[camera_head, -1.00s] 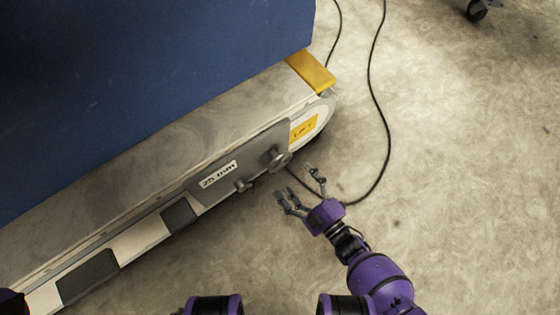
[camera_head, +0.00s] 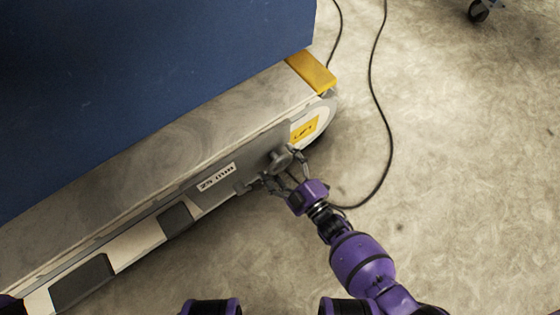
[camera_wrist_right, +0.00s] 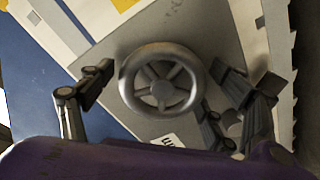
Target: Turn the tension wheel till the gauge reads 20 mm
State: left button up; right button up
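The tension wheel (camera_head: 279,158) is a grey metal handwheel on the side plate of the machine. In the right wrist view the wheel (camera_wrist_right: 163,84) faces me, with a round rim and spokes. My right gripper (camera_head: 285,172) is open at the wheel, with one finger on the left of the rim and two on the right. Gaps show between the fingers and the rim. The gauge label (camera_head: 216,178) sits on the plate left of the wheel; its figure is too blurred to read now. My left gripper is not in view.
A smaller grey knob (camera_head: 242,188) sticks out left of the wheel, close to my right fingers. A blue housing (camera_head: 150,85) stands above the belt bed (camera_head: 190,130). A yellow block (camera_head: 311,72) is at its end. A black cable (camera_head: 382,120) lies on the open floor at right.

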jog(key=c, duration=0.9)
jog(key=shift+m, duration=0.4)
jog(key=m+p, duration=0.1)
jog(key=m, duration=0.3)
jog(key=shift+d+m, duration=0.1)
jog(key=shift+m, duration=0.3)
jog(key=shift+w+m, duration=0.1)
jog(key=shift+m, duration=2.5)
jog(key=shift+f, duration=0.1)
jog(key=shift+d, duration=0.1)
jog(key=o, duration=1.1)
